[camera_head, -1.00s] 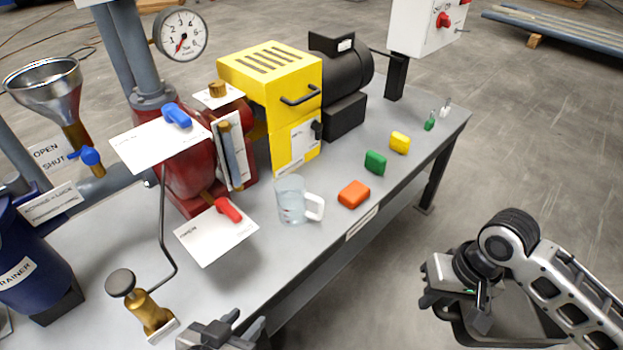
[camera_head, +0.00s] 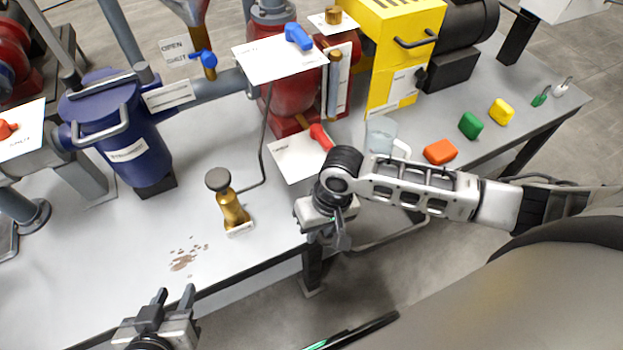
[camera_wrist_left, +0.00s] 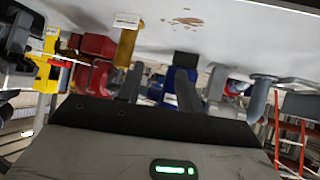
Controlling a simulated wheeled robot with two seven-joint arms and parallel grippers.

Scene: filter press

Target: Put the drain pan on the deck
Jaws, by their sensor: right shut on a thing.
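My right gripper (camera_head: 335,238) is shut on the drain pan (camera_head: 388,236), a grey pan mostly hidden behind my right forearm. Only part of its rim shows, by the bench's front edge; I cannot tell whether it touches the bench. The deck, taken as the grey bench top (camera_head: 130,245), has a brown stain (camera_head: 185,260) near its front.
A brass valve (camera_head: 232,208) with a dark knob stands behind the stain. A blue strainer (camera_head: 122,130) stands left, the red pump (camera_head: 290,100) behind. A clear mug (camera_head: 381,135) and coloured blocks (camera_head: 440,152) lie right. Bench top around the stain is clear.

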